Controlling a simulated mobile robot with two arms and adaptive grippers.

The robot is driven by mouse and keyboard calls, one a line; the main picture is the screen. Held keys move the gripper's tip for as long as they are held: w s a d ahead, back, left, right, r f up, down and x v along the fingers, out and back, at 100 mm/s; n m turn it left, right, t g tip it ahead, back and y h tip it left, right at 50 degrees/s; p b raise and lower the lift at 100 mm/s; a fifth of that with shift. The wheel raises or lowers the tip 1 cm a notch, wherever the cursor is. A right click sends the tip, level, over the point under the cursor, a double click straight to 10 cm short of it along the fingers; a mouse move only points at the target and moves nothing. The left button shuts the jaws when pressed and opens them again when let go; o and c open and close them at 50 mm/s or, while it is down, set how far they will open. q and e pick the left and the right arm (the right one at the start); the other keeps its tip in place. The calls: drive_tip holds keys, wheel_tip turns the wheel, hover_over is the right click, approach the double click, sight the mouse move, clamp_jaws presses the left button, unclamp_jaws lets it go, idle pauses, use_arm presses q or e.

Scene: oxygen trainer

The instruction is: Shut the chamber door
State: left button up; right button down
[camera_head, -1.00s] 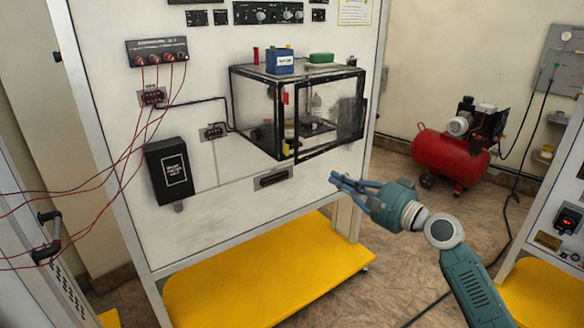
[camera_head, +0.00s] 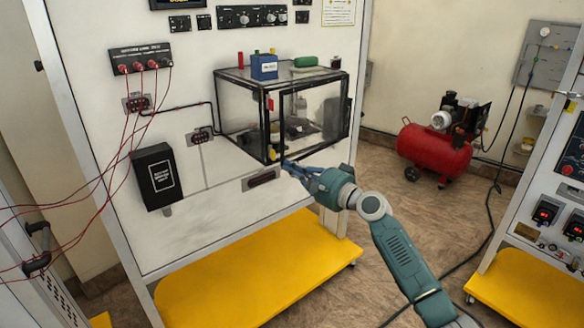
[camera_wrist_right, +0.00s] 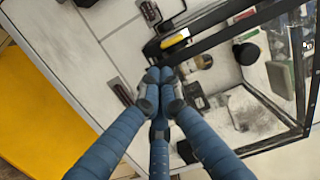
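The chamber (camera_head: 240,108) is a clear box with a black frame on the white panel. Its door (camera_head: 281,122) is a clear pane in a black frame on the front side. A gap shows between the door's left upright and the chamber's corner post, so it looks ajar; how far is hard to tell. My right gripper (camera_head: 287,167) is at the chamber's lower front corner, below the door's left edge. In the wrist view its fingertips (camera_wrist_right: 159,76) are together, with nothing visible between them, close to the black frame; contact is unclear. My left gripper is out of view.
A blue box (camera_head: 264,67) and a green object (camera_head: 305,61) stand on the chamber's top. A black box (camera_head: 158,177) and red cables hang on the panel at left. A yellow base (camera_head: 255,270) lies below; a red compressor (camera_head: 435,150) stands behind at right.

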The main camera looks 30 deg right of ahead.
sight(282, 162)
drive_tip(key=w+p, duration=0.1)
drive_tip(key=w+m+h+p, duration=0.1)
drive_tip(key=p, duration=0.1)
drive_tip(key=w+a+h+p, duration=0.1)
drive_tip(key=p, duration=0.1)
drive_tip(key=shift+w+r+m, duration=0.25)
drive_tip(key=shift+w+m, duration=0.05)
drive_tip(key=shift+w, duration=0.05)
drive_tip(key=shift+s, duration=0.1)
